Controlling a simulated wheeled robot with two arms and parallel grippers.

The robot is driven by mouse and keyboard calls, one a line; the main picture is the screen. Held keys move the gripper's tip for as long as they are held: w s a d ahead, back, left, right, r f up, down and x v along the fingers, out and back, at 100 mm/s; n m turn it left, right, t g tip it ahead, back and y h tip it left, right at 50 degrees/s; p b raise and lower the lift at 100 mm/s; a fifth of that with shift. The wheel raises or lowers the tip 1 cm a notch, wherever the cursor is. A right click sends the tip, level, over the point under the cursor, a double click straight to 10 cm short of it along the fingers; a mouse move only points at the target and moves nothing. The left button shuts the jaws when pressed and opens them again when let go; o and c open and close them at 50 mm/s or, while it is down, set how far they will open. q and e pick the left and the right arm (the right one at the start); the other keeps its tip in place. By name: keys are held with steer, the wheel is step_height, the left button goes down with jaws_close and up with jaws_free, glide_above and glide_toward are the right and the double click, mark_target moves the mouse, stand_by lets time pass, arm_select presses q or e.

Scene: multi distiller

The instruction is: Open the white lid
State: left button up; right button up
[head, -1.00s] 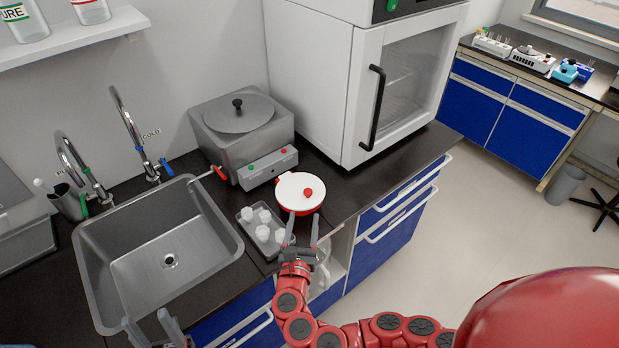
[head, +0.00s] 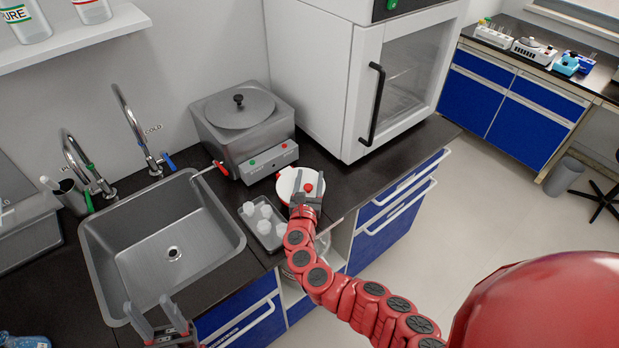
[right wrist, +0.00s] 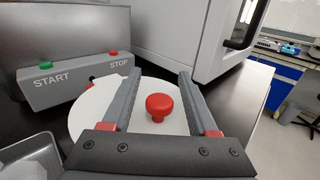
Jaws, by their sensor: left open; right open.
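The white lid (head: 288,184) with a red knob (head: 308,187) sits on a red-rimmed round pot on the dark counter, in front of the steel distiller. My right gripper (head: 307,183) is open over the lid. In the right wrist view, the lid (right wrist: 92,108) lies under the two open fingers (right wrist: 155,78), and the red knob (right wrist: 158,106) shows between them, apart from both. My left gripper (head: 155,312) is open and empty in front of the sink, at the bottom of the head view.
The steel distiller (head: 240,122) with its START and STOP panel stands behind the lid. A tray with white cups (head: 264,226) is left of it, beside the sink (head: 165,215). A white cabinet (head: 330,80) with a glass door stands at right.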

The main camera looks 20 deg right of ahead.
jaws_close()
stand_by(1.4)
